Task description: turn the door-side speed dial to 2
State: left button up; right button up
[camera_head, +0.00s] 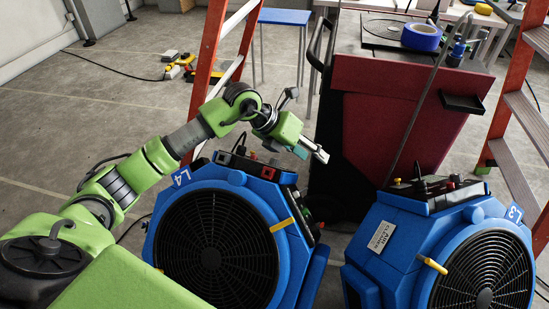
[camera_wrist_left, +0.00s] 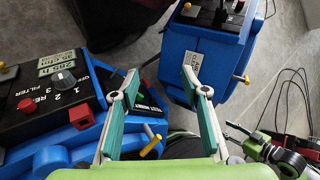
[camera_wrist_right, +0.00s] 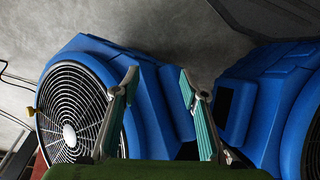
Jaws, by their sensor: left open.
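Two blue air movers stand side by side in the head view, one tagged L4 (camera_head: 180,177) and one tagged L3 (camera_head: 514,214). Each has a black control panel on top. I cannot read where the dial points. My left gripper (camera_head: 306,124) is open and empty above the L4 unit, apart from its panel. My right gripper (camera_wrist_right: 158,75) is open and empty, seen only in its wrist view.
A dark red cabinet (camera_head: 385,105) stands behind the units, with blue tape (camera_head: 421,37) on top. Orange ladders (camera_head: 209,55) rise at both sides. Open concrete floor lies at the left.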

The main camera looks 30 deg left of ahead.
aim_at(275, 162)
pick_arm(q)
jog(key=a+n+g+y, duration=0.1)
jog(key=a+y, duration=0.4)
jog(key=a, duration=0.9)
jog(key=b+x, duration=0.1)
jog(key=x, duration=0.5)
jog(key=b+x, duration=0.1)
jog(key=x, duration=0.5)
jog(key=shift+w+a+f, duration=0.15)
jog(key=shift+a+f, duration=0.05)
jog(key=shift+f, duration=0.2)
jog(key=shift+w+f, duration=0.25)
jog(key=shift+f, duration=0.2)
pick_arm(e)
jog(key=v, duration=0.7)
jog(key=shift+w+r+t, duration=0.25)
jog(key=shift+r+t, duration=0.05)
jog(key=shift+r, duration=0.1)
jog(key=shift+d, duration=0.15)
pick_arm(q)
jog(key=c, duration=1.1)
